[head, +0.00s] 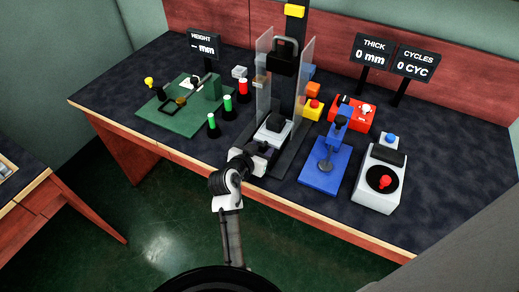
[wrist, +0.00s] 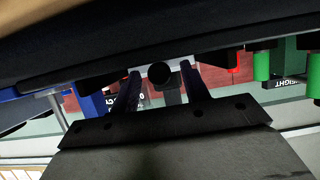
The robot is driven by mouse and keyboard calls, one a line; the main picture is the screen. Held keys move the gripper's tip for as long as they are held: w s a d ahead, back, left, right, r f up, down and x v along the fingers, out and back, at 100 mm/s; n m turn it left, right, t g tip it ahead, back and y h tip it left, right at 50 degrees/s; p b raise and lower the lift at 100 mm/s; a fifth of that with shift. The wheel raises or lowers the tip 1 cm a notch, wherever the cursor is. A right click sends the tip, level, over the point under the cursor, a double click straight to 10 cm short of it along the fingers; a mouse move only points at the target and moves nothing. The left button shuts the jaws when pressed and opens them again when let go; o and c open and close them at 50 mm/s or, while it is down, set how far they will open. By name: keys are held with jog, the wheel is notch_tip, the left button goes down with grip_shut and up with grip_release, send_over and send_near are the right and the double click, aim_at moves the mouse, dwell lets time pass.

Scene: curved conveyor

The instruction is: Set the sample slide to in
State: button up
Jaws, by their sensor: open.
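What I take to be the sample slide (head: 273,133) is a light grey plate under a dark block, low between two clear panels of the tall black press (head: 286,57). My gripper (head: 267,150) is just in front of it, at the near edge of the bench. In the wrist view my gripper (wrist: 162,72) is open, with two dark fingers spread. A round black knob (wrist: 159,74) shows between the fingers, in front of a pale bar. I cannot tell whether the fingers touch it. The slide's front end is partly hidden by my gripper in the head view.
Green and red pillars (head: 228,104) and a green fixture (head: 188,105) stand left of the press. A blue stand (head: 325,165), a red box (head: 352,112) and a grey machine (head: 380,182) stand right. Display signs (head: 373,52) rise at the back.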

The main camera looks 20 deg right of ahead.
jog(key=shift+s+a, duration=0.1)
jog(key=b+v, duration=0.2)
jog(key=v, duration=1.1)
jog(key=shift+a+r+b, duration=0.2)
jog(key=shift+r+b, duration=0.05)
jog(key=shift+b, duration=0.1)
jog(key=shift+s, duration=0.15)
